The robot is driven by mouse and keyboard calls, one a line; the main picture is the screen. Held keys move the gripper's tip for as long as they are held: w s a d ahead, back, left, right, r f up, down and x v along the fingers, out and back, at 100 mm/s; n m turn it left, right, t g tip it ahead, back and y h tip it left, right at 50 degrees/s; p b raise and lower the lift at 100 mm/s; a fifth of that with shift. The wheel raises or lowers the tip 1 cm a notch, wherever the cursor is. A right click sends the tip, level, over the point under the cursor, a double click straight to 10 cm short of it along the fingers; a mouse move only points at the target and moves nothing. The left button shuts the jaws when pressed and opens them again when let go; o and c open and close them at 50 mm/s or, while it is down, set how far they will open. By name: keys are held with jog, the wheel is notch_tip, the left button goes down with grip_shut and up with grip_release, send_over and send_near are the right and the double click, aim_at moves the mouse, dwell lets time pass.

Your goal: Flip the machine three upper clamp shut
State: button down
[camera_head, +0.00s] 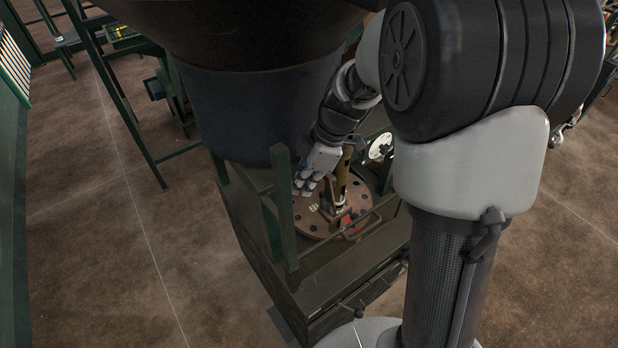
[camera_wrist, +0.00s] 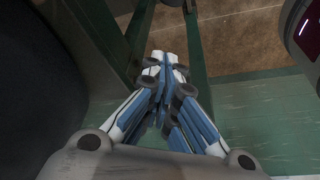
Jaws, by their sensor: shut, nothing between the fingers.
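My gripper (camera_head: 300,187) is shut and empty, its fingertips pointing down just above the left part of a round, bolted, rust-brown flange (camera_head: 309,224). In the wrist view my gripper (camera_wrist: 165,62) shows its white and blue fingers pressed together with nothing between them. A small clamp (camera_head: 346,216) with red parts sits on the flange, right of and below my fingertips. An upright brass-brown piece (camera_head: 342,176) stands close to the right of my gripper. I cannot tell which part is the upper clamp's handle, and no clamp is clear in the wrist view.
A large dark vessel (camera_head: 252,105) hangs close to the left of my wrist. Green posts (camera_head: 284,205) stand at the flange's left side. A white round dial or wheel (camera_head: 380,147) is behind at the right. Open brown floor (camera_head: 120,260) lies to the left.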

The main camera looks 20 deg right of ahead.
jog(key=f, duration=0.1)
jog(key=d+f, duration=0.1)
jog(key=f, duration=0.1)
jog(key=d+f, duration=0.1)
jog(key=f, duration=0.1)
jog(key=shift+s+f, duration=0.15)
jog(key=shift+s, duration=0.05)
jog(key=shift+s+d, duration=0.1)
jog(key=shift+d, duration=0.05)
dwell(0.3)
